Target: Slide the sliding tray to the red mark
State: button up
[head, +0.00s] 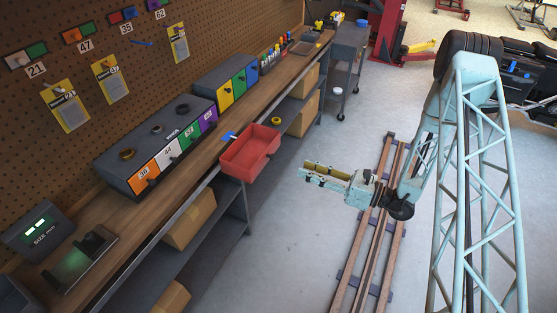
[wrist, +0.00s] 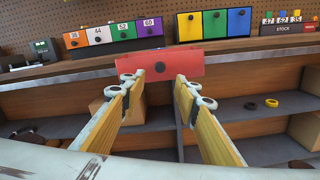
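The sliding tray is an open red tray (head: 251,150) that juts out over the front edge of the workbench in the head view. In the wrist view its red front face (wrist: 184,62) shows straight ahead, with a dark round knob (wrist: 160,67) on it. My gripper (head: 304,171) is to the right of the tray in the head view, apart from it. In the wrist view my gripper's two fingers (wrist: 158,88) are spread wide, with nothing held between them. I cannot make out a red mark in either view.
The workbench (head: 180,173) carries a drawer unit with orange, white, green and purple fronts (head: 166,155) and another with coloured fronts (head: 238,85). Cardboard boxes (head: 190,221) sit on the shelf below. Rails (head: 370,235) run along the floor, with clear floor between them and the bench.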

aim_at(274, 158)
jog(key=shift+b+x, duration=0.35)
jog(key=shift+x, duration=5.75)
jog(key=shift+c, duration=0.9)
grip_shut()
